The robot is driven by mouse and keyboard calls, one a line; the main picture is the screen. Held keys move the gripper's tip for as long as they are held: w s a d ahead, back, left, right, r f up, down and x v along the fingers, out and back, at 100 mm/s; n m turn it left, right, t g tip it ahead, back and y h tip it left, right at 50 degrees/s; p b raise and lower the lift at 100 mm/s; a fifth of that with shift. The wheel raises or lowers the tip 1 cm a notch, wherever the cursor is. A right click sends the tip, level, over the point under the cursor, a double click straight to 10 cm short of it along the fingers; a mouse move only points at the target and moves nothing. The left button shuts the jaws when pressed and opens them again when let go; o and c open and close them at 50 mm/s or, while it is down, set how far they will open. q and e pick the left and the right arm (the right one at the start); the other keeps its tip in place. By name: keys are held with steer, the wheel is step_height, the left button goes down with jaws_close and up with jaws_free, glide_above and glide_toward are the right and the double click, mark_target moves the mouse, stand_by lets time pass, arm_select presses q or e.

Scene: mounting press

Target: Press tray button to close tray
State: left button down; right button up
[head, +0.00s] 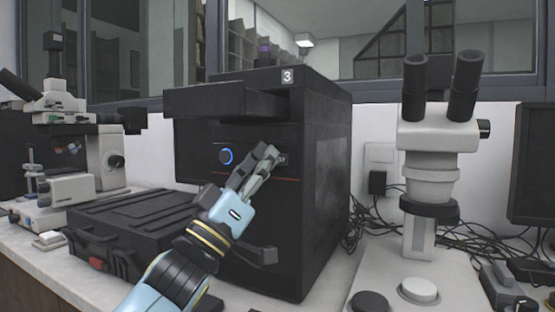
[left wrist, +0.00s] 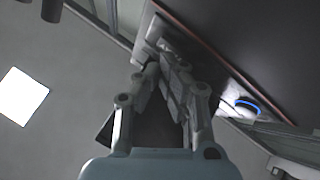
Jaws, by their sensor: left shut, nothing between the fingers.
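The black mounting press (head: 325,185), marked 3, stands on the bench. Its black tray (head: 225,101) juts out from the upper front. My left gripper (head: 272,156) is shut and empty. Its fingertips are at the front panel, right of the blue ring, over or beside a small grey control (head: 283,159). The fingers partly hide this control, and I cannot tell whether they touch it. My right gripper is in no view.
A closed black case (head: 135,225) lies left of the press, under my left arm's side. A microscope (head: 75,150) stands at far left, and a stereo microscope (head: 435,150) at right. Loose cables (head: 375,215) lie behind, between press and stereo microscope.

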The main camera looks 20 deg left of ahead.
arm_select(q)
steer(key=shift+w, duration=0.1)
stand_by(0.3)
steer(key=shift+s+p, duration=0.45)
steer(key=shift+s, duration=0.35)
steer(key=s, duration=0.1)
steer(key=s+p, duration=0.1)
steer(key=s, duration=0.3)
steer(key=shift+a+p, duration=0.25)
steer(key=shift+p, duration=0.05)
stand_by(0.6)
